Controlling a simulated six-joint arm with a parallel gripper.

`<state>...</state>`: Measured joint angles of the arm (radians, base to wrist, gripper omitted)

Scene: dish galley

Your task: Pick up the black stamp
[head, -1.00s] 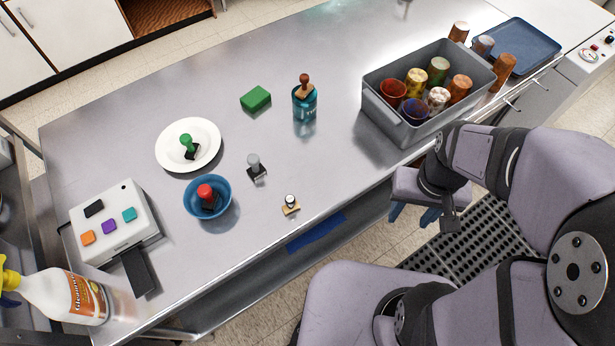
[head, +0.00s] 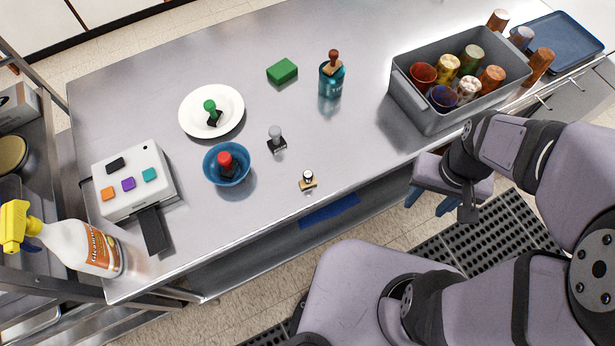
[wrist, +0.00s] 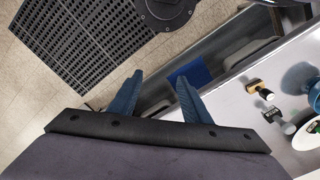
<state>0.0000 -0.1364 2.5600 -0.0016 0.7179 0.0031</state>
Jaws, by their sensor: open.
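A small stamp with a shiny black-and-white-looking knob and a tan base (head: 308,180) stands on the steel table near its front edge; I take it as the black stamp. In the wrist view this stamp (wrist: 259,90) is at the right, past my fingers. My gripper (head: 427,206) is beyond the table's front edge, right of the stamp and apart from it. In the wrist view my gripper (wrist: 158,92) has its two blue fingers spread with nothing between them.
A grey-handled stamp (head: 276,138), a blue bowl (head: 213,176) with a red-handled stamp, and a white plate (head: 229,104) with a green-handled stamp are nearby. A teal cup (head: 331,82) holds a brown-handled stamp. A grey bin (head: 430,118) of cups stands right.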

